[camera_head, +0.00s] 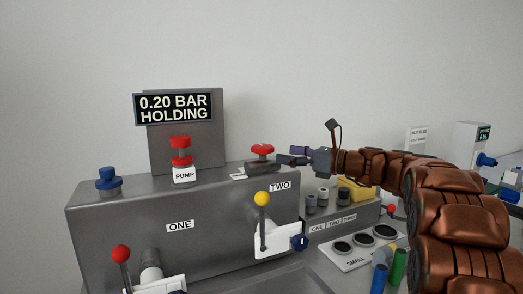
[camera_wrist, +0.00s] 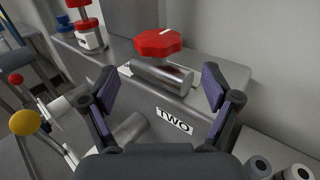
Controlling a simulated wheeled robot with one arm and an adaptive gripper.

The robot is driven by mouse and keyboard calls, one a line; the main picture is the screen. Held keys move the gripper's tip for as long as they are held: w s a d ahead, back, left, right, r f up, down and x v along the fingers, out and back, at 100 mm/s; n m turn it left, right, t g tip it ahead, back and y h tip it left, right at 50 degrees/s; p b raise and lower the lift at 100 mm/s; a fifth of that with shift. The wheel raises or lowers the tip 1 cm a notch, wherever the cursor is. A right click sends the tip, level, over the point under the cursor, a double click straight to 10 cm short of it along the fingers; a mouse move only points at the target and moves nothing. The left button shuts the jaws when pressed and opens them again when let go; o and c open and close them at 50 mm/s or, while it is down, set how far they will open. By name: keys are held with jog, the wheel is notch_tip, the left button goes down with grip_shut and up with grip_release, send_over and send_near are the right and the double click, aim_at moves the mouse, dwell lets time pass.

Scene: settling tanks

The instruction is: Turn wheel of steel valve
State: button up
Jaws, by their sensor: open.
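The steel valve is a short shiny cylinder (camera_wrist: 158,76) with a red lobed wheel (camera_wrist: 157,42) above it, on top of the grey cabinet. In the head view its red wheel (camera_head: 262,149) sits near the cabinet's right end. My gripper (camera_head: 284,157) reaches in from the right, close beside the valve. In the wrist view my gripper (camera_wrist: 160,84) is open and empty, with one finger to each side of the valve body in the picture. The wheel lies beyond the fingertips. I see no clear contact.
A display (camera_head: 174,106) reads 0.20 BAR HOLDING. A red PUMP button (camera_head: 181,150) and a blue knob (camera_head: 108,178) stand left on the cabinet (camera_head: 130,225). A yellow-balled lever (camera_head: 262,199) rises below TWO; a red-balled one (camera_head: 121,254) is by ONE. A wall stands behind.

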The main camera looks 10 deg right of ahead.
aim_at(264, 151)
jog(key=x, duration=0.7)
jog(key=shift+w+a, duration=0.15)
jog(key=shift+a, duration=0.05)
jog(key=c, duration=1.2)
jog(key=shift+o, duration=0.2)
jog(key=shift+p, duration=0.3)
